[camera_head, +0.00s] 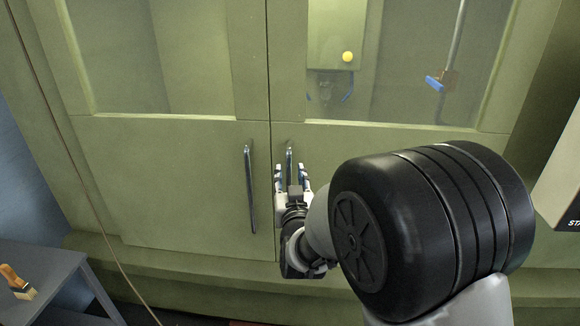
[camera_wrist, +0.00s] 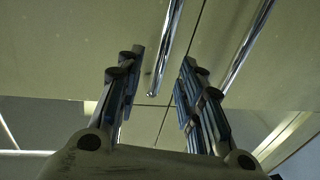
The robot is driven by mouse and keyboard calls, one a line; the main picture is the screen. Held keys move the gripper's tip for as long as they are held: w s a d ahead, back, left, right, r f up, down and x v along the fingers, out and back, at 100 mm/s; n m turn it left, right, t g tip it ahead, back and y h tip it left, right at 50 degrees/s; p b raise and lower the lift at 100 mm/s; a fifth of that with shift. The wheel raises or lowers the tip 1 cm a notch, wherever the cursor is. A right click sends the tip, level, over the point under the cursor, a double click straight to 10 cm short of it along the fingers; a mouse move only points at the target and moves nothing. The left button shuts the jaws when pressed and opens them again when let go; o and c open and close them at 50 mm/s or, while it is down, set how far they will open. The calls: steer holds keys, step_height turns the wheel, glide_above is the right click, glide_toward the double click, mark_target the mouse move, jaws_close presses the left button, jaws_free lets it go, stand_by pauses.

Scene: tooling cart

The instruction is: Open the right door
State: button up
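The right door (camera_head: 400,143) is a green cabinet panel with a window above, shut flush beside the left door (camera_head: 170,180). Its upright metal bar handle (camera_head: 289,153) is near the centre seam, and its lower part is hidden by my gripper (camera_head: 292,170). In the wrist view, my gripper (camera_wrist: 162,57) is open, with one finger on each side of the right door's handle (camera_wrist: 168,45). There is a visible gap on both sides, and I see no finger touching the bar. I cannot tell how deep the bar sits between the fingers.
The left door's handle (camera_head: 250,190) stands close by, left of my gripper; it also shows in the wrist view (camera_wrist: 248,48), outside the fingers. A ledge runs below the doors. A grey table (camera_head: 60,262) with a brush (camera_head: 17,283) is at lower left.

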mark_target(289, 169)
steer(key=shift+w+a, duration=0.2)
steer(key=shift+w, duration=1)
steer(key=shift+w+a, duration=0.2)
steer(key=shift+w, duration=0.95)
jaws_close()
